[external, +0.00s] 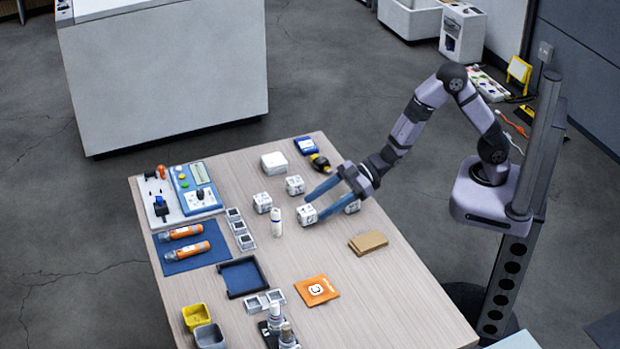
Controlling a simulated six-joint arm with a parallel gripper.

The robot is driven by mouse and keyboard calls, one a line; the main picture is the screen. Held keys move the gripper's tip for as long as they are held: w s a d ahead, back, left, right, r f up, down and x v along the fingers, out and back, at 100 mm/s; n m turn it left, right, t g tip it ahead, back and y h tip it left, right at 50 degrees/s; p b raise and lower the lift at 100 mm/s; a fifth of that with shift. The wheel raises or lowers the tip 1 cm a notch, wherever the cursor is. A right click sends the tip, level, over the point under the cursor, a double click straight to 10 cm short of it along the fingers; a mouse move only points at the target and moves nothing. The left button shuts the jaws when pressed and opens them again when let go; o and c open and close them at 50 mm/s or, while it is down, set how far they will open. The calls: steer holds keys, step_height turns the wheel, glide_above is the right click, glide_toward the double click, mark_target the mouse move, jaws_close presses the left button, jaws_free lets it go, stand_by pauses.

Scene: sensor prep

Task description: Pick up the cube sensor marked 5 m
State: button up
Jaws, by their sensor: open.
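Several small white cube sensors with dark markings stand on the wooden table. One cube (306,215) is at my gripper's fingertips. Others are a cube at the left (262,203), one behind (294,185), and one to the right (352,206), partly hidden by my gripper. The markings are too small to read, so I cannot tell which is marked 5 m. My gripper (312,209) is open, with its two blue fingers pointing left and low over the table. Its tips are beside the nearest cube; I cannot tell whether they touch it.
A white cylinder (276,222) stands close left of the fingertips. A white box (274,163) and a yellow-black item (320,163) lie behind. An orange packet (317,290) and brown block (368,243) lie in front. A blue tray (243,277) is at left. The table's right front is clear.

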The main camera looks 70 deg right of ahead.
mark_target(306, 212)
steer(key=shift+x, duration=2.6)
steer(key=shift+r, duration=0.1)
steer(key=shift+c, duration=0.6)
steer(key=c, duration=1)
